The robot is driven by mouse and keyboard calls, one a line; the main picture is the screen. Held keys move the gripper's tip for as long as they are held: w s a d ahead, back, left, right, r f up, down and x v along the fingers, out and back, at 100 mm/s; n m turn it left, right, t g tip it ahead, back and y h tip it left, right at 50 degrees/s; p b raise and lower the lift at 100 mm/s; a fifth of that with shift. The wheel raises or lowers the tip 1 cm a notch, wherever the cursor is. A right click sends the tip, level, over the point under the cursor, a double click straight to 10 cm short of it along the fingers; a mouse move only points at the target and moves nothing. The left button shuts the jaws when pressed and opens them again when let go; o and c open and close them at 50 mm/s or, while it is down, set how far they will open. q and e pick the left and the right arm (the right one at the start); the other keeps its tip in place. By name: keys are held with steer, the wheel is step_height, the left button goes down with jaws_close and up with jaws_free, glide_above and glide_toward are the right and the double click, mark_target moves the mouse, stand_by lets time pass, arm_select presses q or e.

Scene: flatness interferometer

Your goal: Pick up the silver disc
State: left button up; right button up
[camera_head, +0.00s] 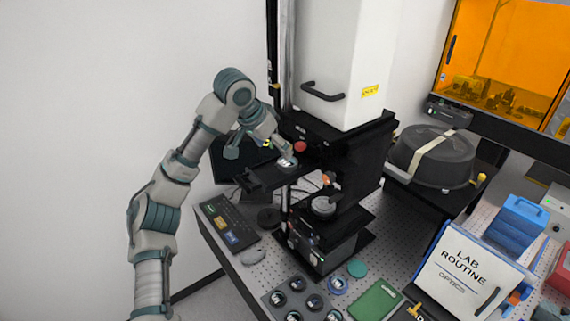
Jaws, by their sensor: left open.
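A small silver disc (288,163) with a dark mark on its face lies on the black arm-like stage of the interferometer (265,180). A second pale round disc (323,206) sits lower, on the instrument's lower stage; I cannot tell for sure which one the task means. My left gripper (284,149) is open, just above and beside the upper disc, small and partly merged with the dark instrument behind it. I cannot tell whether its fingers touch the disc. My right gripper is not in view.
A keypad (229,224) lies left of the instrument on the perforated table. In front are a grey tray (283,314) of round pieces, a green book (375,301) and a lab routine binder (466,277). A strapped dark round case (433,168) stands at right.

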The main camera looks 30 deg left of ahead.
mark_target(286, 161)
arm_select(q)
steer(key=shift+w+d+f, duration=0.5)
steer(key=shift+w+f, duration=0.2)
steer(key=shift+f, duration=0.2)
steer(key=p+x, duration=0.1)
steer(key=x, duration=0.2)
steer(key=shift+d+f+p, duration=0.1)
steer(key=shift+d+p, duration=0.25)
steer(key=shift+w+f, duration=0.4)
steer(key=shift+f, duration=0.1)
steer(key=shift+a+f, duration=0.1)
steer(key=shift+a, duration=0.25)
steer(key=shift+c, duration=0.2)
steer(key=shift+a, duration=0.2)
steer(key=c, duration=0.8)
steer(key=shift+s+d, duration=0.1)
steer(key=c, duration=0.4)
steer(key=shift+d, duration=0.15)
steer(key=shift+c, duration=0.2)
steer(key=shift+d, duration=0.15)
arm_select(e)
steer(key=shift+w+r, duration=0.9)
